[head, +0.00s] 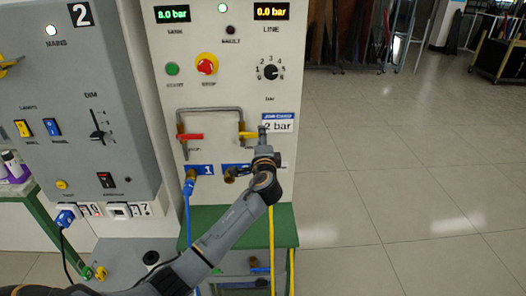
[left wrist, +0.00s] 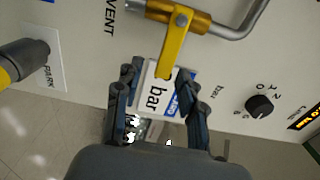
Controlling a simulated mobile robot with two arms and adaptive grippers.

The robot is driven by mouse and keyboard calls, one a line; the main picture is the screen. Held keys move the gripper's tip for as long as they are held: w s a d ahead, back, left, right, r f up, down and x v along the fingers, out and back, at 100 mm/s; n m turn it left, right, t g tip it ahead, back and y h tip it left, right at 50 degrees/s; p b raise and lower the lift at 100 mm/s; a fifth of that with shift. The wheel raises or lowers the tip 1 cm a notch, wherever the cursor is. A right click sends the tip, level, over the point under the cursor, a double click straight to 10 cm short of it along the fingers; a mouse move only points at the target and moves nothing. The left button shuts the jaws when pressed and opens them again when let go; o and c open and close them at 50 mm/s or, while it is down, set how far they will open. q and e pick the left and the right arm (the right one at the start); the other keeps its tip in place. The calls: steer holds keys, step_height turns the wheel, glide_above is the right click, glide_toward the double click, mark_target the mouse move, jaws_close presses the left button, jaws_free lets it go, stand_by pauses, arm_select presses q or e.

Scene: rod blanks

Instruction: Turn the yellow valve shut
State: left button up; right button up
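The yellow valve (head: 247,135) sits on the white panel, at the right end of a grey pipe. In the left wrist view its yellow lever (left wrist: 176,42) runs from a brass body, with its free end between my fingertips. My left gripper (head: 262,135) is at the lever's free end. In the left wrist view my left gripper (left wrist: 157,77) has its fingers apart on both sides of the lever, with gaps visible. My right gripper is not in view.
A red valve lever (head: 190,136) is at the pipe's left end. A "2 bar" card (head: 278,125) is close behind my fingers. A black knob (head: 270,72) and red stop button (head: 207,64) are above. Blue (head: 188,188) and yellow hoses hang below.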

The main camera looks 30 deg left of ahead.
arm_select(q)
steer(key=v, duration=1)
steer(key=shift+a, duration=0.1)
